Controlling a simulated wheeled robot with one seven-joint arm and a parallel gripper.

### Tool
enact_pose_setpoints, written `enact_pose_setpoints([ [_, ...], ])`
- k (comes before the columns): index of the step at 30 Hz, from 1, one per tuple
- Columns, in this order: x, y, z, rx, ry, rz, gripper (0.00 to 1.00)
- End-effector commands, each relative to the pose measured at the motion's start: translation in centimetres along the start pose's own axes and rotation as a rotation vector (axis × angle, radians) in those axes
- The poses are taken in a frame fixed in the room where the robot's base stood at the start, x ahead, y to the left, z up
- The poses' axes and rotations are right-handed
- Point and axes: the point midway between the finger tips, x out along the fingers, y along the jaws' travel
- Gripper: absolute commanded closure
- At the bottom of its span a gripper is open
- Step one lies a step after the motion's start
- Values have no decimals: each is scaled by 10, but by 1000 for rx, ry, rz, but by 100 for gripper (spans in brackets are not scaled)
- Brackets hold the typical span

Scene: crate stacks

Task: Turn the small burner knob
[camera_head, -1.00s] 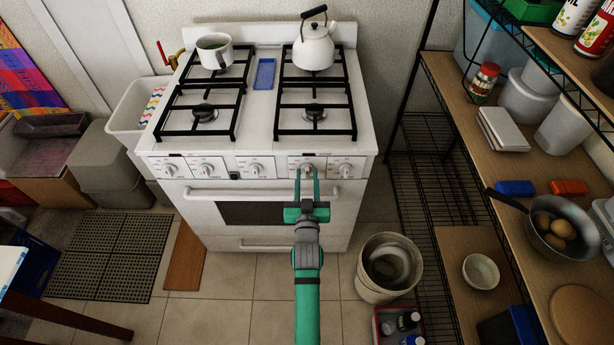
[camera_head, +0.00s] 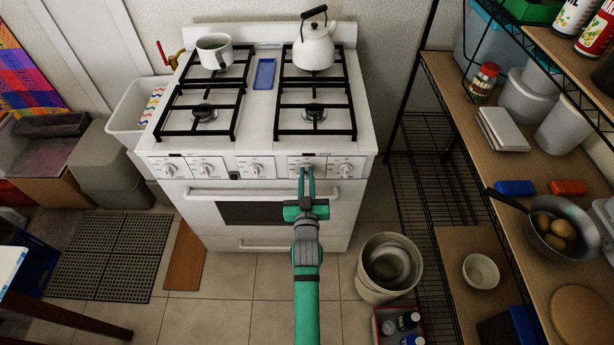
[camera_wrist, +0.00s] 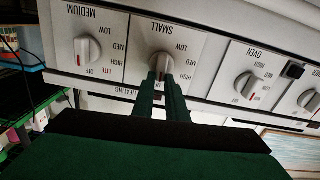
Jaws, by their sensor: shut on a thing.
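The white stove's front panel (camera_head: 220,167) carries a row of white knobs. The small burner knob (camera_wrist: 160,62) sits under the SMALL label in the wrist view, shown upside down. Only its upper part shows; my fingers hide the rest, so I cannot read its setting. My gripper (camera_wrist: 163,76) is shut on this knob, with one green finger at each side. In the head view, my gripper (camera_head: 306,171) reaches the panel right of centre and largely covers the knob.
The medium knob (camera_wrist: 88,49) and the oven knob (camera_wrist: 248,85) flank the small one. The oven handle (camera_head: 240,191) runs below the panel. A kettle (camera_head: 313,50) and a pot (camera_head: 214,50) stand on the stove. A bin (camera_head: 388,268) and shelves stand at the right.

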Motion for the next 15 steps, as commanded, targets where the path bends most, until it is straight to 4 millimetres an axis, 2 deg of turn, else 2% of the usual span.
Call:
enact_pose_setpoints([
  [15,0,-7,2,-361,-1,-1,100],
])
